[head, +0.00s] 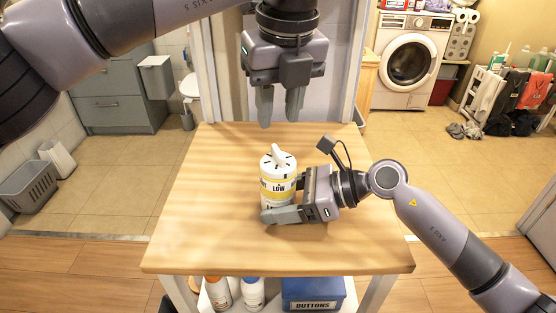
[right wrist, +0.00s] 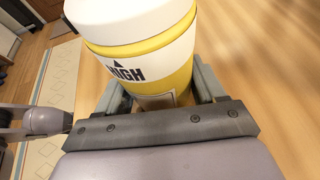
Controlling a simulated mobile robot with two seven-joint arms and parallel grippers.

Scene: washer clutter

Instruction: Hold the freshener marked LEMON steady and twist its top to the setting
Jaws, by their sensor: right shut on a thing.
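The freshener (head: 277,183) is a white and yellow cylinder standing upright on the wooden table. Its white top has a raised knob (head: 277,155) and dark marks around it. The word LOW shows on its side in the head view; HIGH with a small triangle shows on the freshener in the right wrist view (right wrist: 140,60). I cannot read LEMON on it. My right gripper (head: 277,206) is shut on the freshener's lower body from the right, one finger in front. My left gripper (head: 280,112) is above and slightly behind the top, pointing down, fingers apart, empty and not touching it.
The rest of the tabletop (head: 210,220) is bare. Under it stand a bottle with an orange cap (head: 218,293), a bottle with a blue cap (head: 253,294) and a blue box marked BUTTONS (head: 313,294). A washing machine (head: 408,65) stands at the back right.

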